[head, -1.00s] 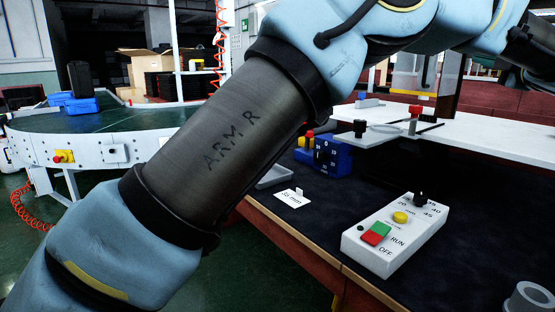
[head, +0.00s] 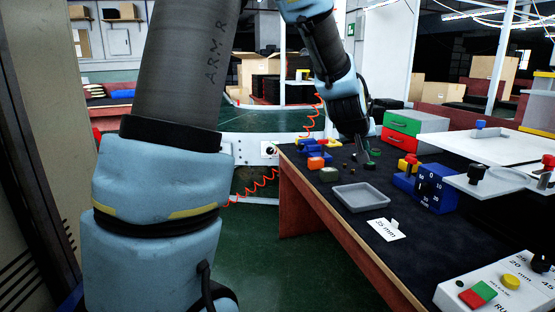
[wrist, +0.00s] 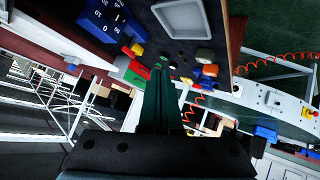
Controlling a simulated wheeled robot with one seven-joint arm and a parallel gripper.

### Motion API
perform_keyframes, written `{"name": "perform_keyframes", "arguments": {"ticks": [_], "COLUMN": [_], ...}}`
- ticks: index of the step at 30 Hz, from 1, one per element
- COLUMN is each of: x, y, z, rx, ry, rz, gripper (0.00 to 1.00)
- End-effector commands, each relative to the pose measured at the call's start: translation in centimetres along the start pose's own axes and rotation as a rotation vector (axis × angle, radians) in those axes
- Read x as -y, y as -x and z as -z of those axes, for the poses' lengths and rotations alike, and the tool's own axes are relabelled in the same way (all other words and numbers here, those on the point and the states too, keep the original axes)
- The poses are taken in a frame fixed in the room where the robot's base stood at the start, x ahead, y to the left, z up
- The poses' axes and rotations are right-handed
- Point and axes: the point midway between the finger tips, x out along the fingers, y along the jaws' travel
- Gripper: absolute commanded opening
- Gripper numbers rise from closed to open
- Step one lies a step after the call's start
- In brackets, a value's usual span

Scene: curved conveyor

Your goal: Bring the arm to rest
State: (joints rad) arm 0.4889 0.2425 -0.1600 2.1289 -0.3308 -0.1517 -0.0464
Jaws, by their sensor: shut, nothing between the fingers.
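My arm rises on the left of the head view, and its far part hangs down over the dark workbench (head: 400,262). My gripper (head: 368,161) is at its end, pointing down near the bench's far end, close to a few small pieces. In the wrist view the dark green fingers of my gripper (wrist: 160,70) lie together with nothing between them. Whether the fingertips touch the bench cannot be told.
A grey tray (head: 361,198), a blue dial device (head: 437,189) and a "35 mm" card (head: 386,230) are on the bench. Green and red boxes (head: 402,131) stand behind. A white control box (head: 498,284) is front right. Green floor is free left of the bench.

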Motion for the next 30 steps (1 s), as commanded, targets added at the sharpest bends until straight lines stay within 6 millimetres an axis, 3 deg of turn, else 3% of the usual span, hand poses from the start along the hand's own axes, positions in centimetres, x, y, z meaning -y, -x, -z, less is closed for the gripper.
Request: {"name": "perform_keyframes", "arguments": {"ticks": [1,6,9,12,15,19,30], "x": [3.4,13.2,17.7,20.9,22.8,23.9,24.1], "y": [1.5,6.8,10.7,14.6,17.7,20.0,20.5], "z": [-0.9,-6.5,-10.2,-13.6,-16.4,-18.5,-19.1], "rx": [0.055,0.270,0.399,0.515,0.605,0.672,0.690], "ry": [-0.003,-0.003,0.016,0.043,0.067,0.087,0.092], "rz": [0.051,0.201,0.275,0.332,0.369,0.393,0.398], "gripper": [0.00,0.00,0.00,0.00,0.00,0.00,0.00]}}
